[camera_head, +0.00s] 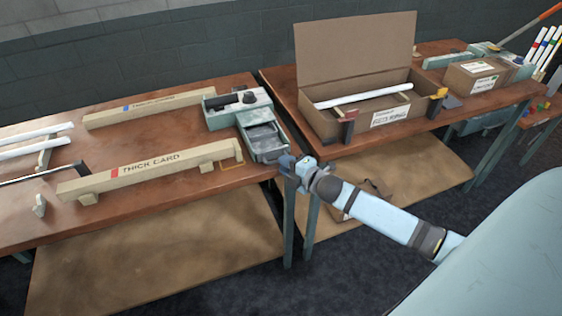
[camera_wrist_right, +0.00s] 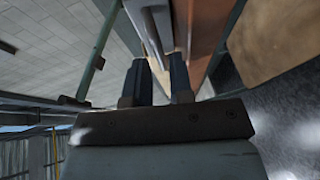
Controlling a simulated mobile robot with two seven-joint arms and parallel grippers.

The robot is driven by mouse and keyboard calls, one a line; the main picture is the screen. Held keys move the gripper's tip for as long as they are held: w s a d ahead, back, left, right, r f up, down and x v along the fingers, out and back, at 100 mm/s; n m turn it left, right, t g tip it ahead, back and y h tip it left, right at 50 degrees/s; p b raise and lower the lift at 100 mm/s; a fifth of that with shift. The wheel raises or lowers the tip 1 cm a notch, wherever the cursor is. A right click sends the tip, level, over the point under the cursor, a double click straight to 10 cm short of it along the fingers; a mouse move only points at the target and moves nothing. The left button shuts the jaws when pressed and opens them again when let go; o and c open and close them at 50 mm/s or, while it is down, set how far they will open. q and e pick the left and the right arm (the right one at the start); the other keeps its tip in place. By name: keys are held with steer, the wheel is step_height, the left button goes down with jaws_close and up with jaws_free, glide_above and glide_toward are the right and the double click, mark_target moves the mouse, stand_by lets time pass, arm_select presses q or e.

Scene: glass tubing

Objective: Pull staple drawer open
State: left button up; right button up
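The staple drawer unit (camera_head: 232,110) is a pale green box at the right end of the left table. Its drawer (camera_head: 264,138) stands out from the box towards the table edge, and its dark inside shows from above. My right gripper (camera_head: 290,165) is at the drawer's front, by the table edge. In the right wrist view, the two dark fingers of my right gripper (camera_wrist_right: 160,75) stand a small gap apart. A grey bar (camera_wrist_right: 150,35) runs down to that gap. I cannot tell whether the fingers press on it. My left gripper is out of view.
A beam marked THICK CARD (camera_head: 150,172) and a second beam (camera_head: 150,107) lie on the left table (camera_head: 110,140). A large open cardboard box (camera_head: 350,50) with a white tube stands on the right table. A narrow gap separates the tables.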

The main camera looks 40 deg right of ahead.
steer(key=shift+x, duration=1.2)
jaws_close()
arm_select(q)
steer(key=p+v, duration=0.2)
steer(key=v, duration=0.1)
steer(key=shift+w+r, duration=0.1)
arm_select(e)
steer(key=s+a, duration=0.2)
steer(key=s, duration=0.6)
steer(key=shift+s, duration=0.35)
jaws_free()
